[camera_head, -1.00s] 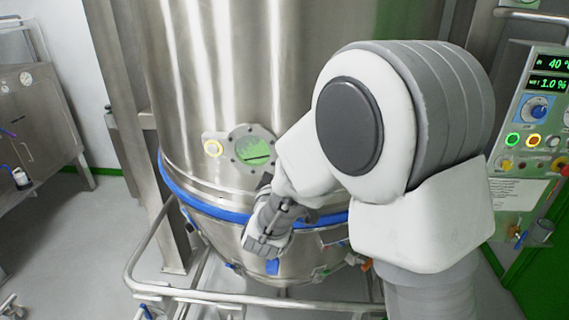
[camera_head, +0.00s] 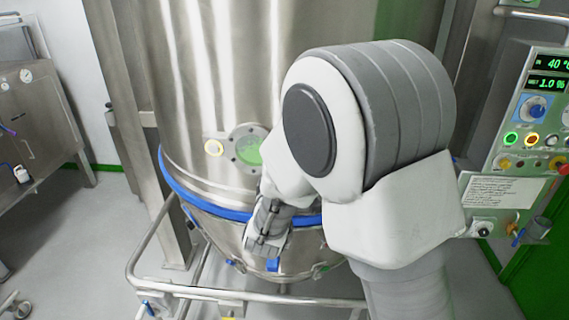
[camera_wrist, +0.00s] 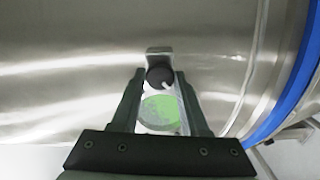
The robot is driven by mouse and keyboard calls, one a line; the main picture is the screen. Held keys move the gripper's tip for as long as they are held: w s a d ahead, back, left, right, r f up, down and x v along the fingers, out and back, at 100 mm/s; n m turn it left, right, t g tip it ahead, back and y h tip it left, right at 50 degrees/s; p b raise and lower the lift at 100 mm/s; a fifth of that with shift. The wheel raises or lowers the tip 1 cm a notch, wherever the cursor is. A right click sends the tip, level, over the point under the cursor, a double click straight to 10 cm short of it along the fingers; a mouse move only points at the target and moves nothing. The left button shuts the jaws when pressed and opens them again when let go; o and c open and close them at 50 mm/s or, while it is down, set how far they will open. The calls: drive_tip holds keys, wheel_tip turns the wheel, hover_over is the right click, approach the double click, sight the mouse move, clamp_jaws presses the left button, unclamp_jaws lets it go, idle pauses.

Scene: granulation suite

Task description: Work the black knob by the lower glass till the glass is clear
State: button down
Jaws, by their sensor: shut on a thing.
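The black knob (camera_wrist: 159,77) sits on a small metal bracket on the steel vessel, with a pale mark toward its lower right. My gripper (camera_wrist: 160,79) is shut on it, one finger on each side. The lower glass (camera_wrist: 161,113) shows between the fingers in the wrist view. It is round, partly bright green and partly covered by a paler, greyish patch. In the head view my gripper (camera_head: 264,236) is at the vessel's lower part, below the blue band; my arm hides the knob and lower glass there.
A blue band (camera_head: 200,203) circles the vessel. A steel rail (camera_head: 190,291) runs in front. A control panel (camera_head: 525,130) stands at right.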

drive_tip(key=shift+c, duration=2)
unclamp_jaws()
drive_tip(key=s+a+b, duration=0.1)
drive_tip(key=s+b, duration=0.8)
drive_tip(key=s, duration=0.8)
drive_tip(key=shift+s+a, duration=0.15)
drive_tip(key=shift+a, duration=0.25)
